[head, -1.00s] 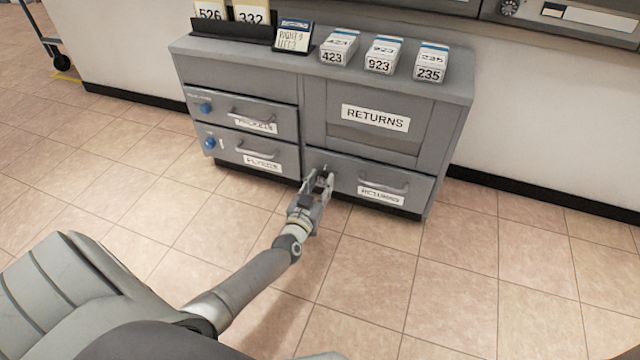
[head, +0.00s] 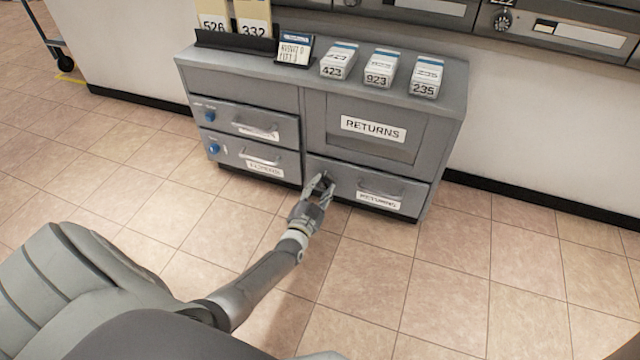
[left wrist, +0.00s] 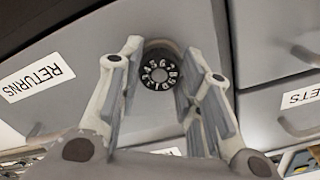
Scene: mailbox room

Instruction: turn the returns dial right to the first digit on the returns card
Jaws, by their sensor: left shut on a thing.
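The returns dial (left wrist: 159,73) is a round black dial with white digits on the grey lower returns drawer (head: 408,187). My left gripper (head: 318,182) is at the drawer's upper left corner. In the left wrist view its two fingers (left wrist: 160,62) stand on either side of the dial, shut on it. In the head view the gripper mostly hides the dial. The small card (head: 294,49) with a blue header stands on the cabinet top; its handwriting is too small to read surely. My right gripper is not in view.
The grey cabinet (head: 455,95) has two left drawers with blue knobs (head: 211,116) and a returns panel (head: 373,129). Boxes marked 423 (head: 339,61), 923 (head: 381,69) and 235 (head: 426,77) stand on top. The tiled floor in front is clear.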

